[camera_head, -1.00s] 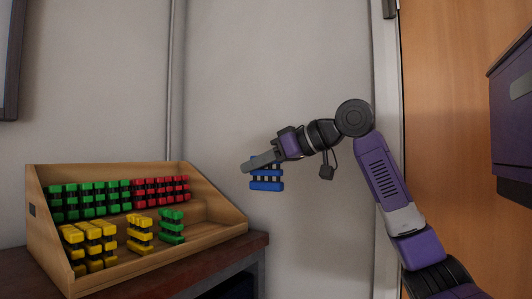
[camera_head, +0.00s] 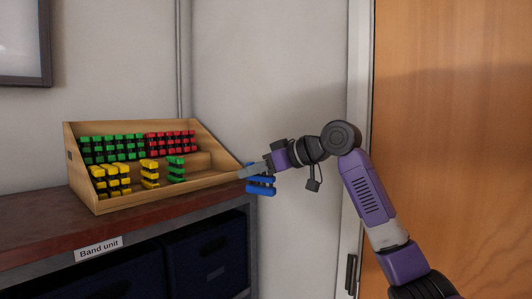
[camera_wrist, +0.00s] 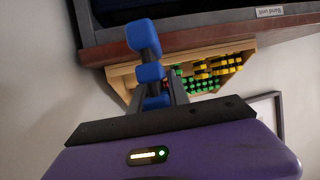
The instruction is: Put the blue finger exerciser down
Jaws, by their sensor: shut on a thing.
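The blue finger exerciser (camera_head: 261,186) is held by my gripper (camera_head: 250,172). In the head view it hangs below the fingers, just right of the wooden rack's right end and the shelf's end. In the wrist view the blue finger exerciser (camera_wrist: 150,72) sits between my gripper's two dark fingers (camera_wrist: 158,92), with several blue blocks showing. My gripper is shut on it. Whether it touches the rack or the shelf is not clear from the views.
The wooden tiered rack (camera_head: 222,169) stands on the brown-topped unit (camera_head: 45,222). It holds green (camera_head: 112,148), red (camera_head: 172,141) and yellow (camera_head: 110,181) exercisers. Dark bins (camera_head: 208,262) sit beneath. A wooden door (camera_head: 450,140) is at the right.

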